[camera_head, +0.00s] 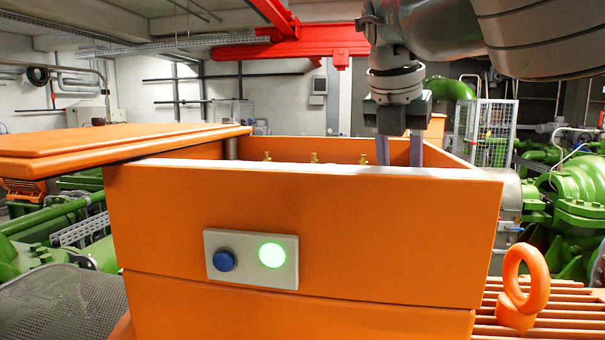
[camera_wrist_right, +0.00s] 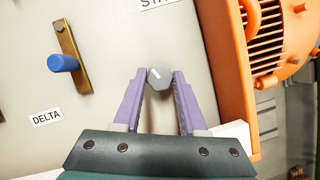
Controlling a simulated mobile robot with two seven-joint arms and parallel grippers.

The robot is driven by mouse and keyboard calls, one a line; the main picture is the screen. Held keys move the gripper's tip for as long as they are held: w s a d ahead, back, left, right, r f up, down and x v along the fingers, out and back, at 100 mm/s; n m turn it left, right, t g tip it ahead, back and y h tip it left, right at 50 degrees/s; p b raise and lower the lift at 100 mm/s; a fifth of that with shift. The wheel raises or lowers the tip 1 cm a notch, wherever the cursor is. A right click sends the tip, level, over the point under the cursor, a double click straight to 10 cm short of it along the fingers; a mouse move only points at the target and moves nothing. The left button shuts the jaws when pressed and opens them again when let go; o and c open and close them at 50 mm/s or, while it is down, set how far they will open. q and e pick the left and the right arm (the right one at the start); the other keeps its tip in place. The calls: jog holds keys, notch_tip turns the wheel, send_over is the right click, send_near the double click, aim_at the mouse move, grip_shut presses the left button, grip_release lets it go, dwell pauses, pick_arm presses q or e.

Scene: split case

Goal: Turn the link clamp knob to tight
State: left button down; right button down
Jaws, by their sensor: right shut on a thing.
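The link clamp knob (camera_wrist_right: 160,78) looks like a grey many-sided head with a white mark, which runs slantwise in the right wrist view. My right gripper (camera_wrist_right: 159,76) is shut on it, with a purple finger on each side. In the head view my right gripper (camera_head: 400,150) reaches down from above into the open orange case (camera_head: 300,225). The case's front wall hides its fingertips and the knob there. My left gripper is not in view.
Inside the case, a blue-ended post (camera_wrist_right: 62,63) stands on a brass strip (camera_wrist_right: 72,55) near a DELTA label (camera_wrist_right: 46,117). A STA label (camera_wrist_right: 157,3) is cut off. The case's orange wall (camera_wrist_right: 232,75) is close on the right. The orange lid (camera_head: 120,142) sits at the left.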

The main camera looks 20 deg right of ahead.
jog(key=shift+m, duration=0.5)
jog(key=shift+a, duration=0.1)
jog(key=shift+c, duration=2.3)
grip_release()
jog(key=shift+r, duration=0.1)
jog(key=p+v, duration=0.3)
jog(key=v, duration=0.6)
jog(key=shift+a+r, duration=0.15)
jog(key=shift+r, duration=0.25)
